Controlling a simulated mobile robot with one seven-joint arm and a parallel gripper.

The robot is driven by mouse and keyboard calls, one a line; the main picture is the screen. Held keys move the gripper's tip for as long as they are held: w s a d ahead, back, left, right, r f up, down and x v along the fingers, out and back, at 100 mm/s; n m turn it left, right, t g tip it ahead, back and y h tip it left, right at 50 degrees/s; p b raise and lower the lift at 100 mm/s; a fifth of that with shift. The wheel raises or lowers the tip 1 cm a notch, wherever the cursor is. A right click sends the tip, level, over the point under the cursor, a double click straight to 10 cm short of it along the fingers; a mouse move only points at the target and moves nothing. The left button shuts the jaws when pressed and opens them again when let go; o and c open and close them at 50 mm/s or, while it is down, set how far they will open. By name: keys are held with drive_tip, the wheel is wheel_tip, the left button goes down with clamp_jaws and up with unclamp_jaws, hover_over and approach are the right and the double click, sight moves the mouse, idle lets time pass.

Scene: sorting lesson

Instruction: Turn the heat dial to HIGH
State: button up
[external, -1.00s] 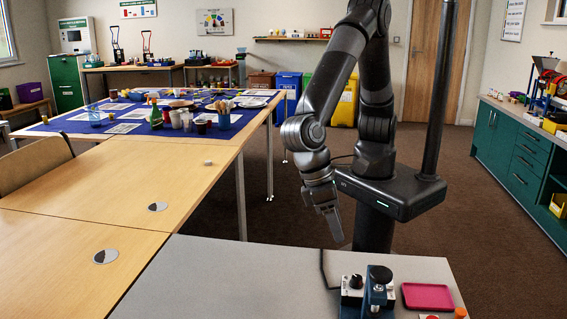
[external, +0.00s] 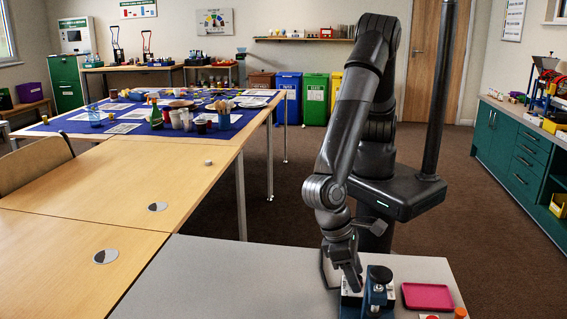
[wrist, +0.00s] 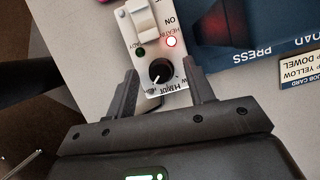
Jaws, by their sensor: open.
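The heat dial (wrist: 161,72) is a round black knob with a white pointer mark on a pale control box (wrist: 150,45). In the wrist view the mark points to the lower left; the small lettering around the dial is partly hidden and hard to read. My gripper (wrist: 161,76) is open, with one finger on each side of the dial. I cannot tell whether either finger touches it. In the external view my gripper (external: 353,283) is over the box, hiding most of it and the dial.
The blue press (external: 377,292) stands close on the right, with a pink tray (external: 428,297) beyond. The grey tabletop (external: 230,280) is clear to the left.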

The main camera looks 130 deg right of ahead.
drive_tip(key=shift+f, duration=0.1)
drive_tip(key=shift+c, duration=0.4)
drive_tip(key=c, duration=0.9)
drive_tip(key=shift+n, duration=0.5)
drive_tip(key=o, duration=1)
drive_tip(key=v, duration=1)
drive_tip(key=shift+w+a+r, duration=0.15)
drive_tip(key=shift+w+r, duration=0.05)
drive_tip(key=shift+r, duration=0.2)
